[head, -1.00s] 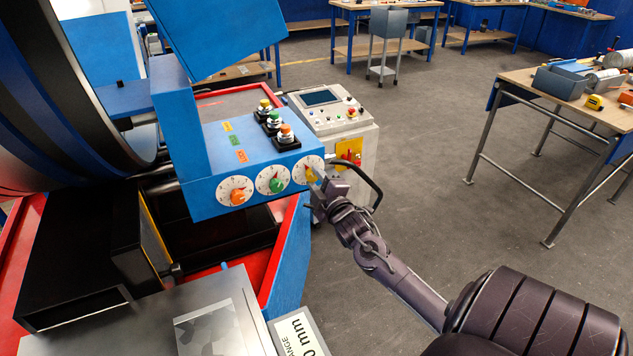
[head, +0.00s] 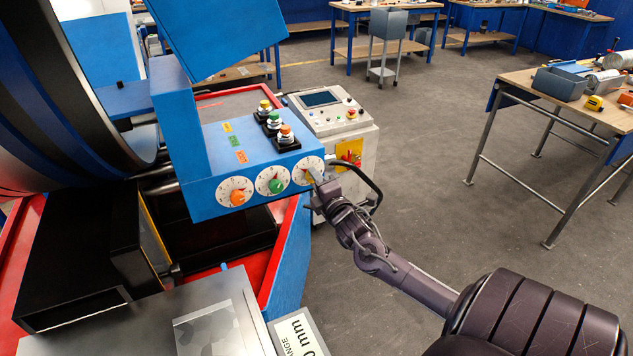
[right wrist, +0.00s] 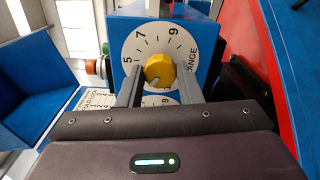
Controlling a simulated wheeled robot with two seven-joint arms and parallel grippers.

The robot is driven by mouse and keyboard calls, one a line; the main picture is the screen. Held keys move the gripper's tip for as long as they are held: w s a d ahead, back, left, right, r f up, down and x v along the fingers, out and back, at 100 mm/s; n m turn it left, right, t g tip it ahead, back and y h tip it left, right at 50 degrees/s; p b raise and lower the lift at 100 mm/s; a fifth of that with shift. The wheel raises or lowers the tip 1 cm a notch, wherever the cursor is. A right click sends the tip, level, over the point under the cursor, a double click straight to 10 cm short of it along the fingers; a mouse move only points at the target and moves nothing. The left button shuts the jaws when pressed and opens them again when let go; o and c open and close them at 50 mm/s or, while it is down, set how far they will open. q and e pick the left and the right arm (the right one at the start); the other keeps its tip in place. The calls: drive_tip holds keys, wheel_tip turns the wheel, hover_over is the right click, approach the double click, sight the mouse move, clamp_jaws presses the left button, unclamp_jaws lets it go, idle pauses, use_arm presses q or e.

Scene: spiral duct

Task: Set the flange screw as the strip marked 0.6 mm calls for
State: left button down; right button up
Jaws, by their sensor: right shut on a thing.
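The flange screw appears as a yellow knob (right wrist: 159,70) on a white dial (right wrist: 140,45) with the figures 5, 7 and 9 and part of the word "FLANGE". A pale mark on the knob points to the lower left. My right gripper (right wrist: 158,92) is shut on the yellow knob, one finger on each side. In the head view my right gripper (head: 318,178) partly covers this rightmost dial on the blue box (head: 205,200). A card (head: 300,336) at the bottom shows "0 mm" and "ANGE", cut off. No strip reading 0.6 mm is legible. My left gripper is out of view.
A green knob (head: 276,186) and an orange knob (head: 237,197) sit left on the same box. Several push buttons (head: 285,137) stand on its top. A grey control console (head: 340,120) is close behind my right gripper.

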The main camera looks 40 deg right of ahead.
drive_tip(key=o, duration=1)
drive_tip(key=shift+b+v, duration=0.95)
drive_tip(key=shift+v, duration=3)
